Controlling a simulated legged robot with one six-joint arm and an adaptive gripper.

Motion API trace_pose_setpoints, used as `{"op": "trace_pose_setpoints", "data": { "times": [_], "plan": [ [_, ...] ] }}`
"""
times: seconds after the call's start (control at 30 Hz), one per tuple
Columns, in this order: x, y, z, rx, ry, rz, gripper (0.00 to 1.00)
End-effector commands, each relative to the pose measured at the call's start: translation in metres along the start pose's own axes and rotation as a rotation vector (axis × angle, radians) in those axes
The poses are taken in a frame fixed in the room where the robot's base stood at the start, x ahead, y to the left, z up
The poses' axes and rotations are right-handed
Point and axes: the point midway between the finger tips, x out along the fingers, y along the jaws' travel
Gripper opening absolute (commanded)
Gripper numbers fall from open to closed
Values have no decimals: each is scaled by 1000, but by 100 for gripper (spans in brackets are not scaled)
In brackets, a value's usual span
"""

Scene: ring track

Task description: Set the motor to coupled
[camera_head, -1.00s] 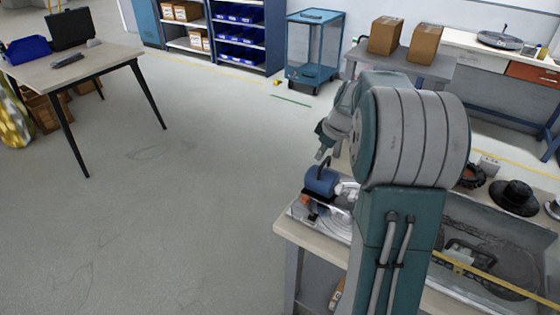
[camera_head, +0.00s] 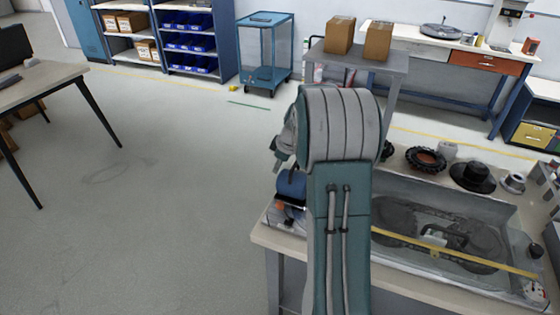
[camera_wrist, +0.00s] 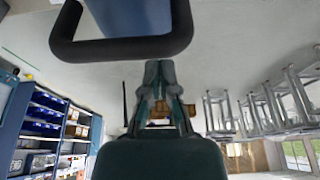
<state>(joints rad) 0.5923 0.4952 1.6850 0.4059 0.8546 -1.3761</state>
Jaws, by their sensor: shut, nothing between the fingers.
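A blue motor-like body (camera_head: 291,186) with a black handle stands at the left end of the workbench in the head view, partly hidden behind my arm. In the wrist view, the blue body (camera_wrist: 133,14) and its black loop handle (camera_wrist: 120,46) fill the upper left, close to my fingers. My gripper (camera_wrist: 160,68) is shut and empty, with its fingertips just below the handle in the picture; I cannot tell whether they touch it. In the head view my gripper (camera_head: 277,166) is small, just above the blue body. No coupling mark is readable.
A grey tray (camera_head: 440,200) with a dark ring track and a yellow bar (camera_head: 450,252) lies right of my arm. Black round parts (camera_head: 472,177) sit along the bench's back edge. A grey table (camera_head: 395,62) with boxes stands behind. The floor at left is open.

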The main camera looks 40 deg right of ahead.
Motion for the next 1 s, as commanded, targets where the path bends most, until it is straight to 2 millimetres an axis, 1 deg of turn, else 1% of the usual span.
{"op": "trace_pose_setpoints", "data": {
  "times": [0.03, 0.1, 0.2, 0.33, 0.73, 0.83, 0.93, 1.0],
  "plan": [
    [11, 0, 0, 0, -2, -3, 0],
    [22, 0, 0, 0, -1, -3, 0],
    [35, 0, 0, 0, 0, -2, 0],
    [45, 0, 0, -1, 0, 0, 0],
    [47, 0, 1, 0, 1, 1, 0],
    [44, 1, 10, 2, 1, 2, 0],
    [39, 1, 24, 4, 1, 2, 0],
    [37, 0, 30, 2, 1, 2, 0]
  ]
}}
